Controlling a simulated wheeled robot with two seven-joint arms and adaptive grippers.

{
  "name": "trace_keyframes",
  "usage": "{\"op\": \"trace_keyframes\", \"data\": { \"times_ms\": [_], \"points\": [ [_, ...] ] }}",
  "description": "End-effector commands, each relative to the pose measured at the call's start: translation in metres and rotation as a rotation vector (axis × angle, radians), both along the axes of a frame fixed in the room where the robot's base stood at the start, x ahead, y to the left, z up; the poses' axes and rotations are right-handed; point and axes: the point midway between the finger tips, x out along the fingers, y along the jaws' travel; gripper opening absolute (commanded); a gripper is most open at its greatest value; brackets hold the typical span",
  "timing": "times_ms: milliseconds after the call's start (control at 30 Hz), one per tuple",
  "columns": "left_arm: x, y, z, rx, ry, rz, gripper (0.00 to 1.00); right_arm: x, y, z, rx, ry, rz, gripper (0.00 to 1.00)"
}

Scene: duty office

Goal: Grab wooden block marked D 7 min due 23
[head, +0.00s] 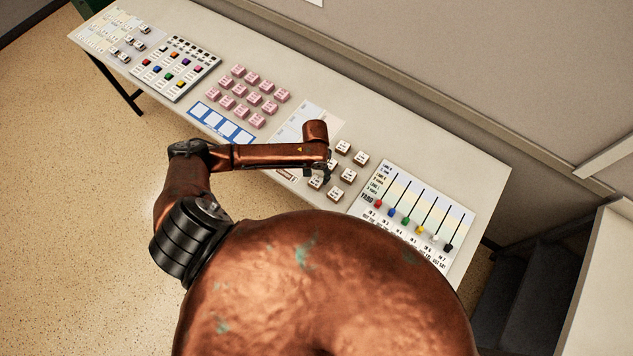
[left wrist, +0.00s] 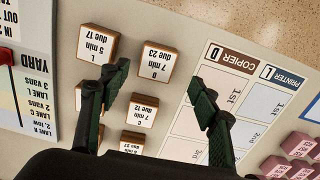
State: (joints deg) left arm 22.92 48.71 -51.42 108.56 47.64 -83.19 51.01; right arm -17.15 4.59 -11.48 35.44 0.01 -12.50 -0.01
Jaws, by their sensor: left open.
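The wooden block marked D, 7 min, due 23 (left wrist: 157,62) has a white label and brown wooden sides. In the left wrist view it sits on the table with its label upside down. My left gripper (left wrist: 160,88) is open and empty, with one finger on each side of the space just below the block in that view. In the head view the gripper (head: 323,173) hangs over the block group and partly hides the block D (head: 315,183). My right gripper is out of view.
Block L (left wrist: 98,42) stands close beside D; block C (left wrist: 141,110) and others stand behind. The copier and printer sheet (left wrist: 226,100) lies on the other side. The YARD board (head: 415,215) and pink blocks (head: 253,98) are farther along the table.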

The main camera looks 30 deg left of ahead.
Motion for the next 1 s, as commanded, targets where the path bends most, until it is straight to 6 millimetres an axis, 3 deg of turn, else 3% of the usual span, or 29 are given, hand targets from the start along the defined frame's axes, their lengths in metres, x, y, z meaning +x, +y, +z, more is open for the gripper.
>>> {"op": "trace_keyframes", "data": {
  "times_ms": [300,633,1000],
  "points": [
    [0.003,-0.005,-0.042,0.001,-0.001,-0.002,0.56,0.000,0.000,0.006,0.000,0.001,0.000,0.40],
    [0.003,-0.005,-0.049,0.000,-0.002,-0.002,0.56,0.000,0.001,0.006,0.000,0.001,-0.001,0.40],
    [0.003,-0.004,-0.049,0.000,-0.002,-0.002,0.30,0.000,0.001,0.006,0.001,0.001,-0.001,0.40]
  ]
}}
